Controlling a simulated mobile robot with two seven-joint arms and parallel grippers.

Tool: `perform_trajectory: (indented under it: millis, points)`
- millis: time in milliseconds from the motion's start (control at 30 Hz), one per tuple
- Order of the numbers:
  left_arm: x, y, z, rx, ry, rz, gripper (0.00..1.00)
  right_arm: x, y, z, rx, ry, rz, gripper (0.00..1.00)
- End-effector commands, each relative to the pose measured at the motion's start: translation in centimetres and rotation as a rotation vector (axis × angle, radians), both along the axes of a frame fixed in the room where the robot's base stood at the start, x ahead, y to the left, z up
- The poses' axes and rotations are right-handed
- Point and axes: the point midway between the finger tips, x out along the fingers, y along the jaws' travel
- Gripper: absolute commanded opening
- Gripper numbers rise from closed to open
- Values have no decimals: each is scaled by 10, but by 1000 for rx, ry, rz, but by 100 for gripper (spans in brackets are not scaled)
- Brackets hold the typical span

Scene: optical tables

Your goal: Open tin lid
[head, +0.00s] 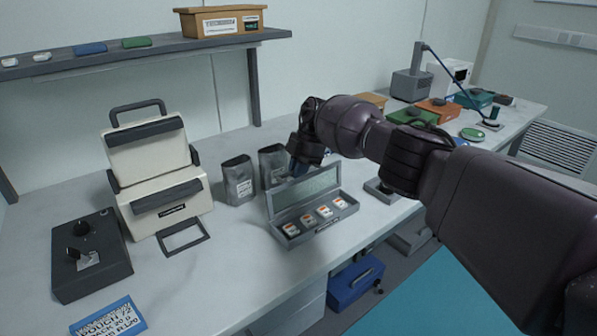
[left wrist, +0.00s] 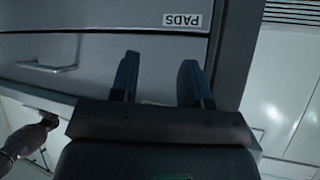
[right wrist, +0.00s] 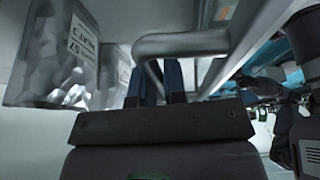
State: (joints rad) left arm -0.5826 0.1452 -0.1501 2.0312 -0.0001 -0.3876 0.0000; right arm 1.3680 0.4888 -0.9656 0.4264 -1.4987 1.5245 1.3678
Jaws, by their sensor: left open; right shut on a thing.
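The grey tin (head: 319,229) stands on the bench with its lid (head: 318,188) tilted up at the back, so its inside shows. Several small white pieces with orange marks sit in a row in it. My right gripper (head: 297,168) is at the lid's upper left edge, shut on the lid; its fingertips are partly hidden. In the right wrist view, my right fingers (right wrist: 160,82) are close together beside a grey bar (right wrist: 182,43) at the lid.
Two grey pouches (head: 238,180) stand just behind and left of the tin. A cream case (head: 155,170) and a dark box (head: 90,255) are further left. A shelf (head: 100,60) runs above. The bench in front of the tin is clear.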

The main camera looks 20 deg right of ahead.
Motion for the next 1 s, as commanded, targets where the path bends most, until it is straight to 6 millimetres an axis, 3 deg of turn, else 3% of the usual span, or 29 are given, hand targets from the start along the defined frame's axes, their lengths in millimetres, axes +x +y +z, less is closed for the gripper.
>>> perform_trajectory:
  millis: [767,800,900,1000]
  points:
    - [2,-1,-2,1,-1,-3,43,4,3,-3,3,-2,2,0]
    - [2,-1,-2,1,-1,-3,43,4,3,-3,3,-3,2,18]
    - [2,-1,-2,1,-1,-3,43,4,3,-3,2,-3,2,34]
    - [2,-1,-2,1,0,-3,43,3,2,-4,2,-2,1,36]
